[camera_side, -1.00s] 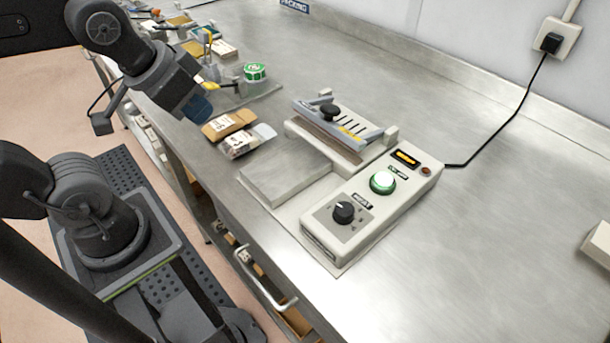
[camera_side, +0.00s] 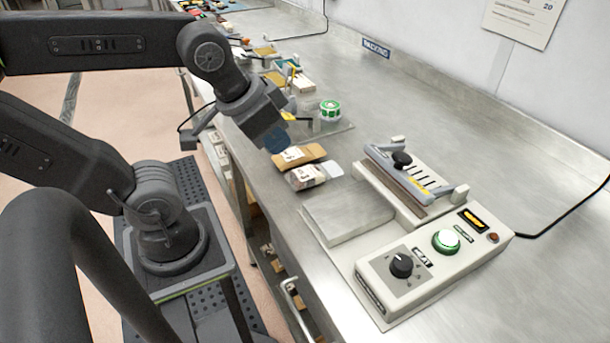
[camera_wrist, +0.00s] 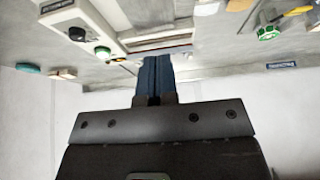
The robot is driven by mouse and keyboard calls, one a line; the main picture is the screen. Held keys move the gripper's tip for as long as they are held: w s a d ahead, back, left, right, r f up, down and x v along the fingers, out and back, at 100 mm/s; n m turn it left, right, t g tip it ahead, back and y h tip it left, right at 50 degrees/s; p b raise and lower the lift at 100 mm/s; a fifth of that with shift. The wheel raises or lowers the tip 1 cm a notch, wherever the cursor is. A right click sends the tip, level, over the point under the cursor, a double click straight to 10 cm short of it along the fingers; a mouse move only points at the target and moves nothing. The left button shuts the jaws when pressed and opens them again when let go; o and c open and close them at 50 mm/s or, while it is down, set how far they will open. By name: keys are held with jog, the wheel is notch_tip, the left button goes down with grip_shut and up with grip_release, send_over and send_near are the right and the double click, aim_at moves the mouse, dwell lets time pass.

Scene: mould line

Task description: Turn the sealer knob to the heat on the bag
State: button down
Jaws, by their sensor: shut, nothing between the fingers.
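The bag sealer (camera_side: 452,272) is a pale box on the steel bench. Its black knob (camera_side: 401,265) carries a white pointer mark beside a dark heat label; the scale is too small to read. The knob also shows upside down in the wrist view (camera_wrist: 77,34). A silver bag (camera_side: 306,177) with a printed label lies left of the sealer, touching a brown bag (camera_side: 299,156); any heat figure on it is unreadable. My gripper (camera_side: 277,141), with blue fingers, is shut and empty, above the bench edge beside the bags, well away from the knob.
The sealer has a lit green button (camera_side: 446,241), a hinged sealing bar (camera_side: 401,174) and a flat metal plate (camera_side: 347,212). A green-topped round container (camera_side: 330,109) stands behind the bags. A black cable (camera_side: 565,224) runs right from the sealer.

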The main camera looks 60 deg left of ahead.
jog(key=c, duration=1.4)
grip_release()
jog(key=o, duration=0.7)
jog(key=w+d+r+n+g, duration=0.2)
jog(key=w+d+n, duration=0.2)
jog(key=w+d, duration=0.3)
jog(key=shift+d+r+g+h, duration=0.2)
jog(key=shift+d+g+h, duration=0.2)
jog(key=shift+d, duration=0.1)
jog(key=n+g, duration=0.2)
jog(key=n, duration=0.3)
send_over(403, 262)
notch_tip(403, 262, down, 4)
jog(key=r, duration=0.1)
notch_tip(403, 262, down, 14)
jog(key=shift+r, duration=0.15)
jog(key=c, duration=0.9)
